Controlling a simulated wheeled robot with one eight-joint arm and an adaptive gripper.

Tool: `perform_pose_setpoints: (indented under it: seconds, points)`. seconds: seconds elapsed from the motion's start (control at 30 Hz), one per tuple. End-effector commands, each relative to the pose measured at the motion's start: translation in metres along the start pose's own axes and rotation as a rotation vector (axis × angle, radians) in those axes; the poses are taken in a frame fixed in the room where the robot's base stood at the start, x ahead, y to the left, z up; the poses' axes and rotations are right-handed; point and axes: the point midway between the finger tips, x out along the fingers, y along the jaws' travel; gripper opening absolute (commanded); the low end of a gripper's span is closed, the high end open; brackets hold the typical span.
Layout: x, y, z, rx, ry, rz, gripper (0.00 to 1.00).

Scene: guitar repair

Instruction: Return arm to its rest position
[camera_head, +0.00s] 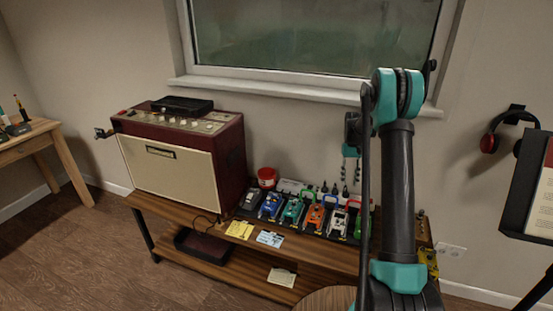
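My arm rises at the right of centre, with its dark link upright and its teal elbow high in front of the window. My gripper (350,182) points down, partly behind the arm, above the right part of the pedal row. Its two dark fingers look apart, with nothing visible between them. It is small in this view, and the arm hides part of its wrist.
A wooden bench (158,207) carries a red and cream amplifier (170,165), a red tub (267,177) and several colourful pedals (292,211). A window (310,35) is behind. Red headphones (489,143) hang right, near a dark stand (525,180). A side table (30,142) stands left.

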Motion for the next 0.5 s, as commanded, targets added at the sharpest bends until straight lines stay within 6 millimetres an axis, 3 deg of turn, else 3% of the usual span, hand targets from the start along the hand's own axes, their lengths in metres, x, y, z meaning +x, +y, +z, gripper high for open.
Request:
perform_pose_setpoints:
  seconds: [0.17,0.5]
  points:
    - [-0.013,-0.004,0.034,0.000,0.064,0.002,0.32]
    - [-0.028,-0.012,0.128,0.000,0.254,0.005,0.32]
